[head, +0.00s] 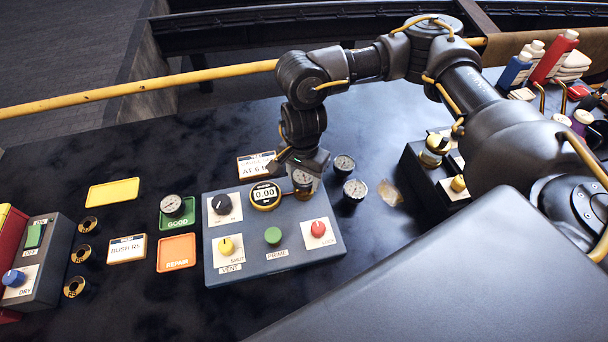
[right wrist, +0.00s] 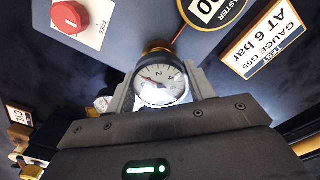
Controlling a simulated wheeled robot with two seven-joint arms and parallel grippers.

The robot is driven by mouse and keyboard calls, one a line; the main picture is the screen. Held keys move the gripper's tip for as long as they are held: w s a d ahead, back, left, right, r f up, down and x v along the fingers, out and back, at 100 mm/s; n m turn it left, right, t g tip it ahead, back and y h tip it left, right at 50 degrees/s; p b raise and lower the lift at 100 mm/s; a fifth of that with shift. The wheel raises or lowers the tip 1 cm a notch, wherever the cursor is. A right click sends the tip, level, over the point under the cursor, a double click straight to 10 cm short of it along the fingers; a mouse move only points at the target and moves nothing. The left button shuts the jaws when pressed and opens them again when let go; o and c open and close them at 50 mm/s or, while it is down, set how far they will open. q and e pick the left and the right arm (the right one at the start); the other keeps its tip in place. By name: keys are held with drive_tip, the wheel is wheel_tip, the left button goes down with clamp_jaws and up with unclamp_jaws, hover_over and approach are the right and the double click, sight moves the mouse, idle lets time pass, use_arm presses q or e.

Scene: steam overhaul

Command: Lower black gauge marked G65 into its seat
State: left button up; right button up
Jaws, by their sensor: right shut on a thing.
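My right gripper (head: 300,170) is shut on a small round gauge (head: 302,180) with a white dial, over the back right of the blue-grey test panel (head: 325,247). In the right wrist view the gauge (right wrist: 161,84) sits between the two fingers (right wrist: 158,78), its dial facing the camera. A brass-coloured ring (right wrist: 158,47), which looks like the seat, shows just beyond the gauge; I cannot tell whether they touch. No G65 mark is readable on the gauge. A card reading gauge G65, test at 6 bar (right wrist: 262,38) stands beside the panel. My left gripper is out of view.
Another gauge (head: 172,205) lies on the green GOOD tray (head: 178,223).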

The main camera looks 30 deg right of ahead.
drive_tip(key=shift+f+b, duration=0.3)
drive_tip(key=shift+b, duration=0.15)
idle(0.6)
drive_tip(key=shift+f+b, duration=0.45)
drive_tip(key=shift+b, duration=0.05)
drive_tip(key=shift+f+b, duration=0.3)
drive_tip(key=shift+b, duration=0.15)
idle(0.4)
drive_tip(key=o, duration=1.5)
drive_tip(key=shift+c, duration=0.2)
drive_tip(key=shift+r, duration=0.1)
drive_tip(key=shift+r+p, duration=2.35)
drive_tip(key=shift+r, duration=0.85)
